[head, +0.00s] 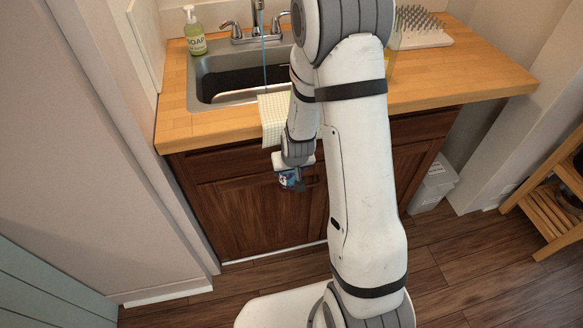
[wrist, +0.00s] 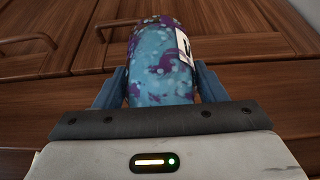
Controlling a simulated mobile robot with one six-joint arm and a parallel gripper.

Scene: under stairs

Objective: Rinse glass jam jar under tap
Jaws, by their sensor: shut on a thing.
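My gripper (head: 300,178) is low in front of the sink cabinet, below the counter's front edge. In the wrist view, its blue fingers (wrist: 160,78) are shut on both sides of a rounded jar (wrist: 158,62), light blue with purple blotches and a white label with dark marks. The held jar (head: 288,180) looks small and blue in the head view; its mouth cannot be made out. The tap (head: 258,6) stands behind the sink (head: 232,72), its top cut off. A thin blue stream of water (head: 264,60) falls from it into the dark basin.
A soap bottle (head: 194,32) stands left of the tap. A checked cloth (head: 273,118) hangs over the counter edge. A spiked drying rack (head: 424,30) is at the back right. The wooden counter (head: 480,75) is clear further right. A lidded bin (head: 433,186) stands on the floor.

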